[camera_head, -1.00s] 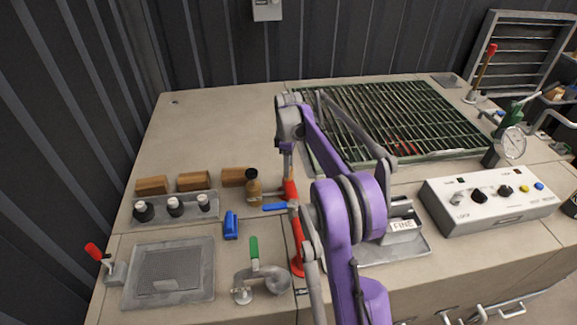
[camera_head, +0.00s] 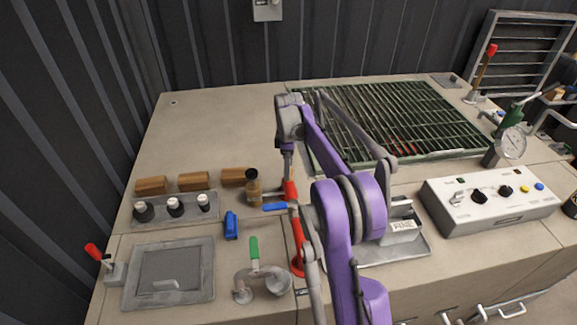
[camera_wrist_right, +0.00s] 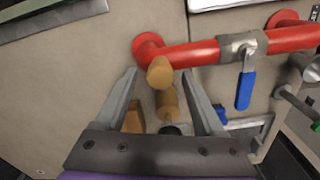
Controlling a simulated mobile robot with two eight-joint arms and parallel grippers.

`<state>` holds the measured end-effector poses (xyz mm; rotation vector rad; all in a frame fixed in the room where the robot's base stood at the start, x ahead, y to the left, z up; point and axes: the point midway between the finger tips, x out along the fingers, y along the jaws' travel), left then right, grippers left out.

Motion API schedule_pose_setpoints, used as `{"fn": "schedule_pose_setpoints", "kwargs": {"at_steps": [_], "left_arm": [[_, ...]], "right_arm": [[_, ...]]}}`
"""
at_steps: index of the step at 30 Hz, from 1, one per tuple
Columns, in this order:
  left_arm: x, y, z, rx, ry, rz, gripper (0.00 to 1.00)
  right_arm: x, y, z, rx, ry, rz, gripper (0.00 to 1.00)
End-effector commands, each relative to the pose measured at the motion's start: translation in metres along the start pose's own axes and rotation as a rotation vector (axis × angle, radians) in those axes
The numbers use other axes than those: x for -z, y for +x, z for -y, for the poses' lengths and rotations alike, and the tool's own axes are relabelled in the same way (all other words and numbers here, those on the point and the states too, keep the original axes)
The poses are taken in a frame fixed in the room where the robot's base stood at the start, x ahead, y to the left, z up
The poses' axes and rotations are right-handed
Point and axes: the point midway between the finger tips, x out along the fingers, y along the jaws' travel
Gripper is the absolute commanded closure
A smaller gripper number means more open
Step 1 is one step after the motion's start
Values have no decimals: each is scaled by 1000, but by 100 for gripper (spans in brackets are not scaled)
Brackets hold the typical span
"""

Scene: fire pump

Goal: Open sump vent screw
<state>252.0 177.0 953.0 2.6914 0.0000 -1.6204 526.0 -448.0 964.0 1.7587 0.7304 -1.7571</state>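My left gripper is not in view.
The red pipe has a blue-handled valve (camera_wrist_right: 245,90). Wooden blocks (camera_head: 193,181) and a tray of dark-based knobs (camera_head: 187,214) lie left. A green-handled bent pipe (camera_head: 254,250) is in front. A control box (camera_head: 490,200) and green grating (camera_head: 430,115) lie right.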

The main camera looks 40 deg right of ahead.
Motion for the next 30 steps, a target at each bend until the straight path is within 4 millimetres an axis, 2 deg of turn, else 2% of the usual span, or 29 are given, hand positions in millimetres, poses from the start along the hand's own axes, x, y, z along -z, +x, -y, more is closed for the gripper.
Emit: {"fn": "schedule_pose_setpoints", "kwargs": {"at_steps": [7,10,22,27,30], "left_arm": [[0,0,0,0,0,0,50],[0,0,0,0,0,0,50],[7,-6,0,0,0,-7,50],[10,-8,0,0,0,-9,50],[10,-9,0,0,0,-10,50]], "right_arm": [[0,-1,0,1,0,0,30],[0,-8,0,1,0,0,30],[0,-84,0,0,0,0,30],[0,-104,0,0,0,0,30],[0,-108,0,0,0,0,30]]}}
